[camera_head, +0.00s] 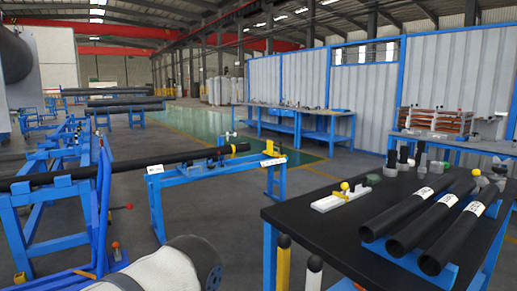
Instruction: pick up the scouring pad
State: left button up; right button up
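A small, flat green piece (374,179) lies toward the back of the black-topped table (322,223) at the right. It looks like the scouring pad, but it is too small to be sure. It lies just behind a white block fixture with a yellow ball (343,196) and left of several upright dark and grey pieces. Nothing is seen holding it.
Dark pipes with white labels (430,219) lie side by side on blue supports at the table's right. Two capped posts, one yellow (283,265), stand by its front left corner. A blue stand (212,178) bears a long pipe at the left. Floor between is clear.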

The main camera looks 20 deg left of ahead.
aim_at(373, 179)
jog(key=i+j+z, duration=0.4)
jog(key=j, duration=0.35)
jog(key=i+j+z, duration=0.15)
jog(key=j+z, duration=0.25)
jog(key=j, duration=0.45)
jog(key=i+j+z, duration=0.1)
jog(key=j+z, duration=0.3)
jog(key=j, duration=0.5)
jog(key=j+z, duration=0.4)
jog(key=j, duration=0.5)
jog(key=i+j+z, duration=0.1)
jog(key=j+z, duration=0.25)
jog(key=j, duration=0.4)
jog(key=j+z, duration=0.35)
jog(key=j, duration=0.45)
